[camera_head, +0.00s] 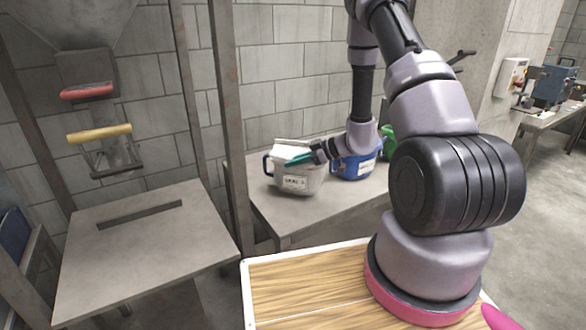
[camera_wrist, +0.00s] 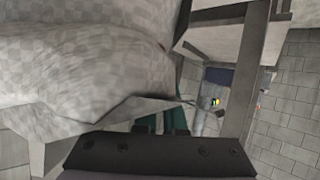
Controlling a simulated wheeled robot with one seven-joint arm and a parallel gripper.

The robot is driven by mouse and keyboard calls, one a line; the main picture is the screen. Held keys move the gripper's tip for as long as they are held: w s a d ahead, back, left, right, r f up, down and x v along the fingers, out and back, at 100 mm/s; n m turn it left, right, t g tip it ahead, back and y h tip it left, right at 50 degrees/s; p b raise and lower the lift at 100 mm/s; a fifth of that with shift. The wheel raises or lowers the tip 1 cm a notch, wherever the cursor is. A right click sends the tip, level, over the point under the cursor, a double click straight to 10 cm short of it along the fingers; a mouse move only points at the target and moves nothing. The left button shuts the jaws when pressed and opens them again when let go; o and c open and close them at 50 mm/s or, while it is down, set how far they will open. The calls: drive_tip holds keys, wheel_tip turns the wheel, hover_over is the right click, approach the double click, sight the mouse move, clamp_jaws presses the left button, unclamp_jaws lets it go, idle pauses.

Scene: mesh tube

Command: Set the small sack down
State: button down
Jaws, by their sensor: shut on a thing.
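The small sack (camera_wrist: 80,75) is pale grey checked cloth and fills the upper left of the wrist view, bulging and creased. Its narrow edge runs to the teal fingers of my gripper (camera_wrist: 166,121), which is shut on it. In the head view my gripper (camera_head: 300,159) is at the top of a whitish labelled container (camera_head: 293,181) on the grey table. The sack is hard to tell from that container there. I cannot tell whether the sack is resting on anything.
A blue container (camera_head: 357,166) and a green thing (camera_head: 388,143) stand to the right on the grey table (camera_head: 275,215). A steel post (camera_head: 230,120) rises at its left edge. At left, a hopper stand has a bare slotted shelf (camera_head: 130,255).

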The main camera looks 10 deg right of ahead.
drive_tip(key=shift+f, duration=1.05)
drive_tip(key=c, duration=1)
unclamp_jaws()
